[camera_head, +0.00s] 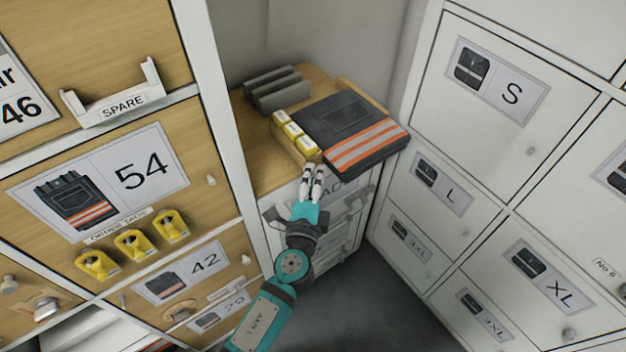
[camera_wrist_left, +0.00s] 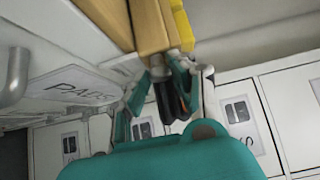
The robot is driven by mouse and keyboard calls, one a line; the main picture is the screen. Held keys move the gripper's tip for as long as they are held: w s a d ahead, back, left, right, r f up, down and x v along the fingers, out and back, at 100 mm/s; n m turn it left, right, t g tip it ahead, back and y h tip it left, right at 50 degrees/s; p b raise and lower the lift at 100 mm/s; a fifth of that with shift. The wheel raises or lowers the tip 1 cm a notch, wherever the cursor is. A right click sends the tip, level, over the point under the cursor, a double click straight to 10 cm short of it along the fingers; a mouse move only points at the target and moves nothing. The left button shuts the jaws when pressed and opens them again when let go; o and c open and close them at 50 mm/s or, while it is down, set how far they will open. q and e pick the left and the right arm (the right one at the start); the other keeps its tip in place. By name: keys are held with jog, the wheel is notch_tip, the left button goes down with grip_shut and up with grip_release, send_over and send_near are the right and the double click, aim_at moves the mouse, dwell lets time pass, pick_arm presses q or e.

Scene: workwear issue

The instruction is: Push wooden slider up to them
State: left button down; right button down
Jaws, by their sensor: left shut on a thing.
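The wooden slider (camera_head: 288,146) is a pale bar on the wooden top of the low cabinet. It lies along the left side of a row of yellow-and-white small boxes (camera_head: 295,133). In the left wrist view the slider (camera_wrist_left: 152,24) runs up from the fingers, with yellow (camera_wrist_left: 182,24) beside it. My left gripper (camera_head: 312,172) is at the slider's near end and shut on it; the fingers hide that end. I cannot tell whether the slider touches the boxes. My right gripper is not in view.
Folded dark workwear with orange stripes (camera_head: 352,132) lies right of the boxes. Grey upright dividers (camera_head: 273,88) stand at the back left. White lockers (camera_head: 500,110) close off the right; a wooden drawer front (camera_head: 120,190) with yellow tags (camera_head: 134,243) stands left.

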pick_arm(q)
jog(key=shift+r, duration=0.1)
jog(key=c, duration=1.5)
grip_release()
jog(key=o, duration=0.4)
jog(key=shift+w+d, duration=0.1)
jog(key=s, duration=0.4)
jog(key=s+a, duration=0.1)
jog(key=s, duration=0.3)
jog(key=s+a, duration=0.1)
jog(key=s, duration=0.3)
